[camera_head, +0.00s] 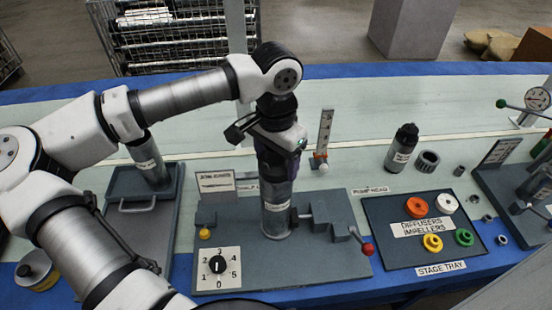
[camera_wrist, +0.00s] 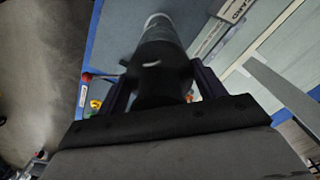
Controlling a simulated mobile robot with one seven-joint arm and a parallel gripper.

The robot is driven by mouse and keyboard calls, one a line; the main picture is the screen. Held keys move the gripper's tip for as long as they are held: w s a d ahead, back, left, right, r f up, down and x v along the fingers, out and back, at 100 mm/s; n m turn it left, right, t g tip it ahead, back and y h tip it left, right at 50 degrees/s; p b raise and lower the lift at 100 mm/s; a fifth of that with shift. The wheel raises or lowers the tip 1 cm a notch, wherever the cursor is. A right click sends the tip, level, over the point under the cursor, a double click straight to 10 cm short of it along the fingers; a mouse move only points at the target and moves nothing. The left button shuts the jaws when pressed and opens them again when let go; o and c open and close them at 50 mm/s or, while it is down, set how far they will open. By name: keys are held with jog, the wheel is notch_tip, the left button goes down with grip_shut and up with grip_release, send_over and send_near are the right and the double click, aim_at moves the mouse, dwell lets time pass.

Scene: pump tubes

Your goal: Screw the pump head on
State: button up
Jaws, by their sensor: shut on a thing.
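A grey pump tube (camera_head: 277,215) with a white label stands upright on the grey fixture plate (camera_head: 330,260), beside the clamp. My gripper (camera_head: 276,160) is directly above it, pointing down. In the wrist view my gripper (camera_wrist: 155,88) is shut on a dark, round piece (camera_wrist: 160,72), which looks like the pump head, with one finger on each side. This piece lines up with the grey tube (camera_wrist: 158,28) beyond it. I cannot tell how far the threads are engaged. The fingers hide much of the piece in the head view.
A clamp handle with a red knob (camera_head: 367,249) sticks out right of the tube. A stage tray (camera_head: 385,240) with coloured rings lies right. A black-topped cylinder (camera_head: 402,148) stands behind it. Another cylinder (camera_head: 148,160) is at left.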

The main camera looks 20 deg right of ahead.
jog(key=shift+f+m+b, duration=0.1)
jog(key=shift+m+b, duration=0.35)
jog(key=shift+m, duration=1.35)
jog(key=o, duration=0.8)
jog(key=shift+o, duration=0.2)
